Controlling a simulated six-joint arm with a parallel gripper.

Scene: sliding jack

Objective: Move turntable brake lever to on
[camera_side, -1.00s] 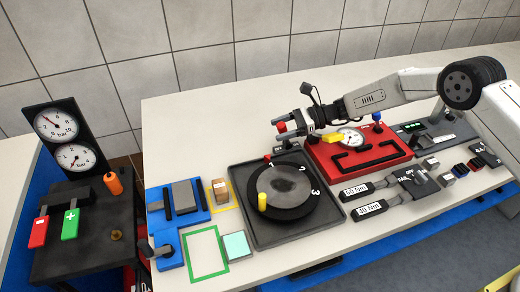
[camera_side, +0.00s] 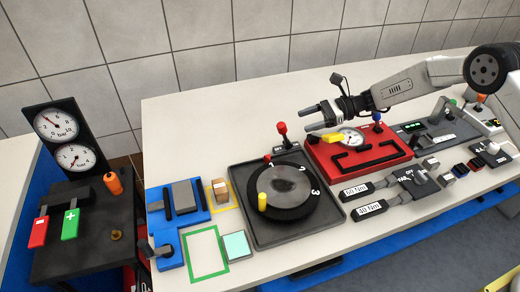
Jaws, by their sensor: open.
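The turntable (camera_side: 288,182) is a black disc with a grey centre and numbers on its rim, set in a dark square tray (camera_side: 262,238). A yellow peg (camera_side: 263,201) stands on the disc. The brake lever (camera_side: 282,129), with a red knob, stands at the back right corner of the tray, nearly upright. Any on or off marking by it is too small to read. My gripper (camera_side: 308,118) is open and empty, to the right of the red knob and apart from it, above the back left of the red unit.
Right of the turntable is a red unit (camera_side: 375,160) with a gauge, a yellow handle (camera_side: 332,137) and a blue-knobbed lever (camera_side: 377,121). Torque wrenches (camera_side: 372,208) lie in front. A blue fixture (camera_side: 182,222) and a small box (camera_side: 221,190) are at left. The table behind the turntable is clear.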

